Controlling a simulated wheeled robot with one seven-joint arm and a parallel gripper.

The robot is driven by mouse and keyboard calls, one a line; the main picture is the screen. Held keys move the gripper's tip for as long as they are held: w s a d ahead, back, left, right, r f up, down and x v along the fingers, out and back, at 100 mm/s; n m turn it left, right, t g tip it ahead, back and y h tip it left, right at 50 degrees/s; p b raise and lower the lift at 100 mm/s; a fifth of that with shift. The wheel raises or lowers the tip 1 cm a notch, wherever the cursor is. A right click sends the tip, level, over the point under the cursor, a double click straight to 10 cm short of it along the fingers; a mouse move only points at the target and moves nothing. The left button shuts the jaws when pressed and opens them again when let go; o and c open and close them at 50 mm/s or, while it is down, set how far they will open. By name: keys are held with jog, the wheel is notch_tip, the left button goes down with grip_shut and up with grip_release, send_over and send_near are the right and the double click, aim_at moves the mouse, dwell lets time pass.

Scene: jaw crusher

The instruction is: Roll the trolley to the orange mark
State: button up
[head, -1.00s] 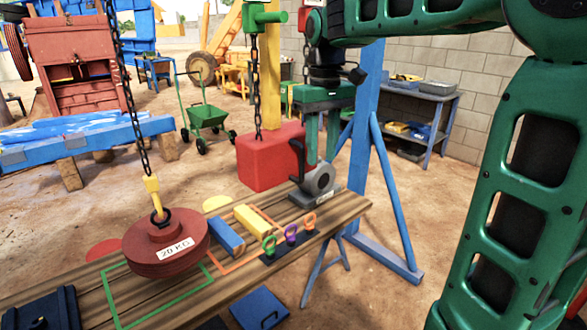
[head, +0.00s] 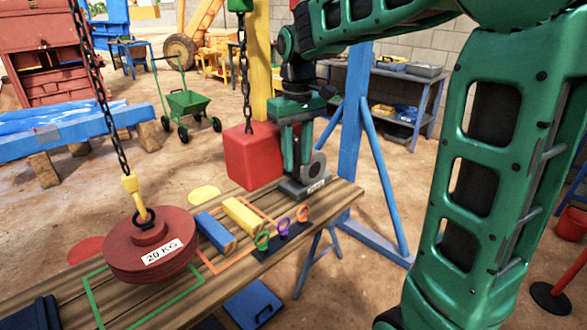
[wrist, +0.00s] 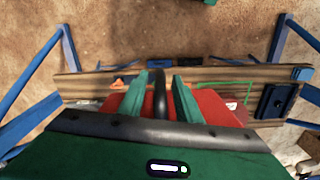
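A green wheeled cart (head: 187,103) stands on the dirt beyond the bench. A green overhead piece (head: 240,5) is cut off at the top edge, with a chain down to a red block (head: 248,156). I cannot tell which is the trolley. An orange outline (head: 225,263) lies on the bench (head: 335,205). My gripper (head: 297,165) points down by the bench's right end, away from the cart. In the wrist view the fingers (wrist: 164,76) stand apart, with a black curved piece (wrist: 160,95) between them; whether they grip it is unclear. Red shows below.
A red 20 KG weight (head: 150,246) hangs on a chain over the bench's left part. Blue (head: 215,231) and yellow (head: 243,216) blocks lie beside coloured rings. A blue post (head: 353,110) stands behind. Open dirt lies around the cart.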

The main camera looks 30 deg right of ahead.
aim_at(297, 176)
jog(key=shift+f, duration=1.7)
grip_shut()
